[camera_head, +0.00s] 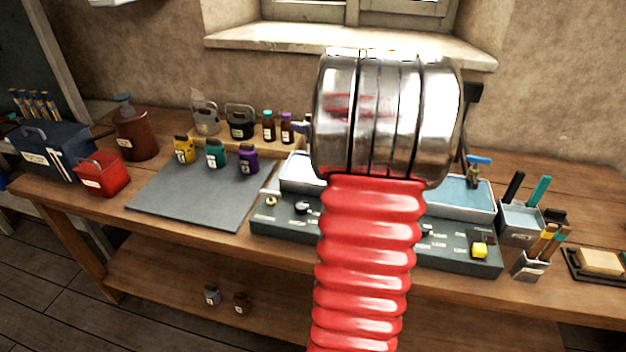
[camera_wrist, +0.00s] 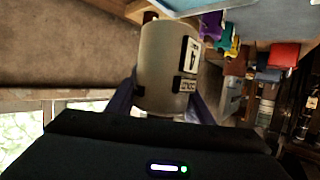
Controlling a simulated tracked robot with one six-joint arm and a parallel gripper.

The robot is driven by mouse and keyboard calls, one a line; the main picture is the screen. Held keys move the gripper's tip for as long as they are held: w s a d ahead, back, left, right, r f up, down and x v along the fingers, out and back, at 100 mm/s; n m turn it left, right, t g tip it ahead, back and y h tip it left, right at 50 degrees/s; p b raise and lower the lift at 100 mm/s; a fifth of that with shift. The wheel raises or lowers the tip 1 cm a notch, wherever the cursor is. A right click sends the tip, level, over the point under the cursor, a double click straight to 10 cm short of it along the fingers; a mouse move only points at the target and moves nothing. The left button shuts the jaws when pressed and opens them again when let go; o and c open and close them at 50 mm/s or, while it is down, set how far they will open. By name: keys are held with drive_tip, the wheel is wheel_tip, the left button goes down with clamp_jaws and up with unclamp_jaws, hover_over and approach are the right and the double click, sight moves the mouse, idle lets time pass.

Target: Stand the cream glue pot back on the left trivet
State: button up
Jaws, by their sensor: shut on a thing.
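In the wrist view, my gripper (camera_wrist: 165,100) is shut on a cream-grey pot (camera_wrist: 160,58) with white labels and dark marks. One finger lies on each side of the pot. Its far end lies near a pale blue surface at the top of the picture; whether they touch cannot be told. In the head view, my red ribbed arm and shiny metal wrist stand in front of the bench's middle and hide the pot and gripper. I cannot make out the left trivet in either view.
A dark console (camera_head: 285,224) with trays and knobs spans the bench's middle. A red box (camera_head: 103,176) stands farther left. Tool holders (camera_head: 519,220) stand right. Two small pots sit on the lower shelf.

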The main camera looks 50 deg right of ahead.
wheel_tip(320, 180, down, 6)
idle(0.5)
drive_tip(key=shift+f, duration=0.2)
drive_tip(key=shift+f, duration=1.75)
drive_tip(key=o, duration=1.5)
drive_tip(key=shift+f, duration=0.15)
